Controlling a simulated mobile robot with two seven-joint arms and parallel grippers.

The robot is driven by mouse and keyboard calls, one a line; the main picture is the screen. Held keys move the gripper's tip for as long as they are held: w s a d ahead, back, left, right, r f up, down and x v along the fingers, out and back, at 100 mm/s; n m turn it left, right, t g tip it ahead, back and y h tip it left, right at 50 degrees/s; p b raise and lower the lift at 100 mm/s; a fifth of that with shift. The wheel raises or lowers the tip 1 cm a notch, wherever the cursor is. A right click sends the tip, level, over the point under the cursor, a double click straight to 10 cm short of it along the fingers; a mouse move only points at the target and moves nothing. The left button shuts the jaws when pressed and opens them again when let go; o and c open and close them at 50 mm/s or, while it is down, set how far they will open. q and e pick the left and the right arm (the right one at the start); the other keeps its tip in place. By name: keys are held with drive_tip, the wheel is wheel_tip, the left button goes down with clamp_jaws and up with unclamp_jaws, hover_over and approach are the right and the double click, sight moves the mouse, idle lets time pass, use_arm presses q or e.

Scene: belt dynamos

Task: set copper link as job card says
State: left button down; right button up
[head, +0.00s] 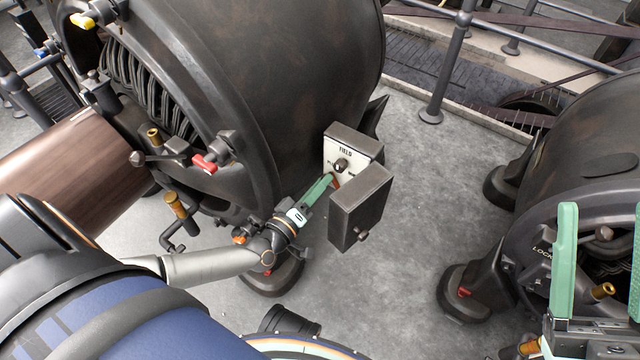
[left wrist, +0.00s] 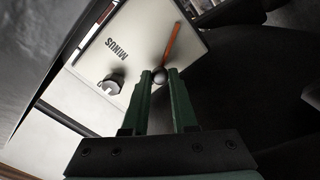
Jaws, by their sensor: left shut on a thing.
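An open field box (head: 352,138) sits on the side of the near dynamo, with a white panel lettered FIELD. The copper link (left wrist: 171,45) is a thin orange bar slanting across the white panel in the left wrist view. The fingers partly hide the link in the head view. My right gripper (head: 601,208) is open and empty at the lower right. I see no job card.
The box's door (head: 359,207) hangs open close beside my left gripper. The near dynamo (head: 270,80) fills the upper left, with red and brass handles on it. A second dynamo (head: 590,140) stands at right. Bare floor (head: 400,260) lies between; a railing (head: 450,65) runs behind.

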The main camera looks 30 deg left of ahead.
idle(0.9)
use_arm(q)
drive_tip(key=shift+s+d+r+m+p, duration=0.1)
drive_tip(key=shift+d+m+p, duration=0.4)
drive_tip(key=shift+m+p, duration=0.45)
drive_tip(key=shift+d+r+m+p, duration=0.15)
drive_tip(key=shift+d+m+p, duration=0.35)
drive_tip(key=shift+m+p, duration=0.4)
drive_tip(key=shift+s+d+r+m+p, duration=0.1)
drive_tip(key=shift+d+m+p, duration=0.4)
drive_tip(key=shift+m+p, duration=0.45)
drive_tip(key=c, duration=0.7)
unclamp_jaws()
